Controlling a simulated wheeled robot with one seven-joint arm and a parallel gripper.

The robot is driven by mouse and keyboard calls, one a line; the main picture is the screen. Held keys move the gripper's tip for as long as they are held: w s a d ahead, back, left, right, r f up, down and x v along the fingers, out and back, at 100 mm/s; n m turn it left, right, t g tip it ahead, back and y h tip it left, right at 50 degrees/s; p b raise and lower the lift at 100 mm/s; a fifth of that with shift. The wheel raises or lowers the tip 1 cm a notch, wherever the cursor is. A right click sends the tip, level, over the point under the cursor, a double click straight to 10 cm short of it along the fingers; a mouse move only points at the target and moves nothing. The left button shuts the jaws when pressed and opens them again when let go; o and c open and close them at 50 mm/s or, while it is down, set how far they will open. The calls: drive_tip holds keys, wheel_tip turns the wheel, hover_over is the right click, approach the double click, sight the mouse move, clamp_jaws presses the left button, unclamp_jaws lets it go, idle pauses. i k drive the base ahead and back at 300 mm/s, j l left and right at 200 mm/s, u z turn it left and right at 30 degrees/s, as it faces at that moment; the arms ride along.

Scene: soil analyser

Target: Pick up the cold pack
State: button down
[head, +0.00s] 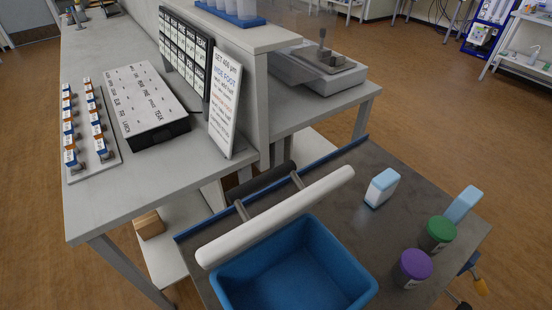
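Two pale blue items sit on the dark grey tabletop at the right, and I cannot tell for sure which is the cold pack. One is a small upright white block with a light blue top (382,188). The other is a plain light blue slab (462,204) near the right edge, leaning or tilted, partly behind a green-lidded jar (438,234). Nothing is seen touching the white and blue block. My gripper is not in view.
A purple-lidded jar (412,268) stands in front of the green-lidded one. An empty-looking blue bin (300,262) is at the near edge, with a long white bar (275,218) across behind it. A grey bench (190,185) with a sign (225,110) stands left. Dark tabletop between bin and blocks is clear.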

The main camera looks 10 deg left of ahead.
sight(381, 188)
drive_tip(key=k+j, duration=0.1)
drive_tip(key=j, duration=0.85)
drive_tip(key=k+j, duration=0.15)
drive_tip(key=j, duration=0.3)
drive_tip(key=z, duration=0.45)
